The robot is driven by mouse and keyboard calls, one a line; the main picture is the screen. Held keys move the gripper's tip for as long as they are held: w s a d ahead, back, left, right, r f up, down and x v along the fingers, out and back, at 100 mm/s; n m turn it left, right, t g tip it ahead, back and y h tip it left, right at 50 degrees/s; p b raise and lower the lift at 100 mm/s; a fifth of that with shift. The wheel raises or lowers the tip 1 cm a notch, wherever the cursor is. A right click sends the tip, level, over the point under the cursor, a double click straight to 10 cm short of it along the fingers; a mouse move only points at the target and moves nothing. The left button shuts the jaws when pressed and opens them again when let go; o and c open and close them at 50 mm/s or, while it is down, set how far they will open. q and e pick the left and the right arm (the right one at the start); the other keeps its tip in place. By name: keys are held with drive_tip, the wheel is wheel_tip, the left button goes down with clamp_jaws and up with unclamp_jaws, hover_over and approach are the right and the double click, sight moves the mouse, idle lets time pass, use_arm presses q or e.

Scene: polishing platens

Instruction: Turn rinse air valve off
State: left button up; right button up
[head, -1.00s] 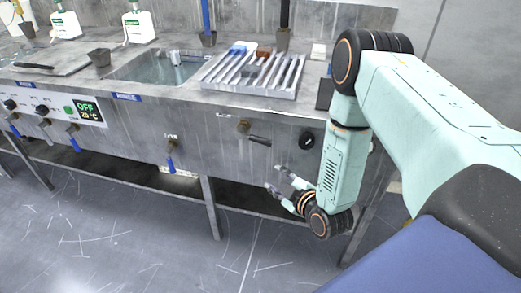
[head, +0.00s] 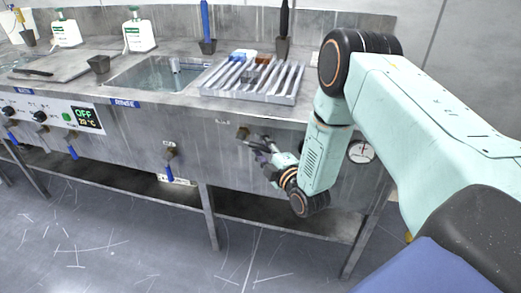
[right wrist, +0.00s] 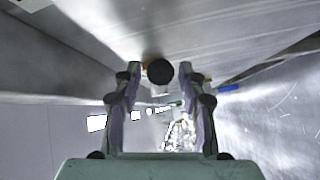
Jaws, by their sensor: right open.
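On the front panel of the steel bench is a brass valve (head: 243,132) with a black lever pointing right. The lever is partly hidden by my right gripper (head: 262,152), which is right at it. In the right wrist view the lever's round black end (right wrist: 160,72) sits between the fingertips of my open right gripper (right wrist: 161,77), with gaps on both sides. The valve body is mostly hidden behind that end. My left gripper is not in view.
A blue-handled tap (head: 170,160) hangs left of the valve, under the sink (head: 150,75) labelled RINSE. A round gauge (head: 361,152) is right of my forearm. A slotted rack (head: 254,78) stands on the bench top. The floor in front is clear.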

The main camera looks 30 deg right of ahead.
drive_tip(key=shift+w, duration=0.25)
clamp_jaws()
idle(0.3)
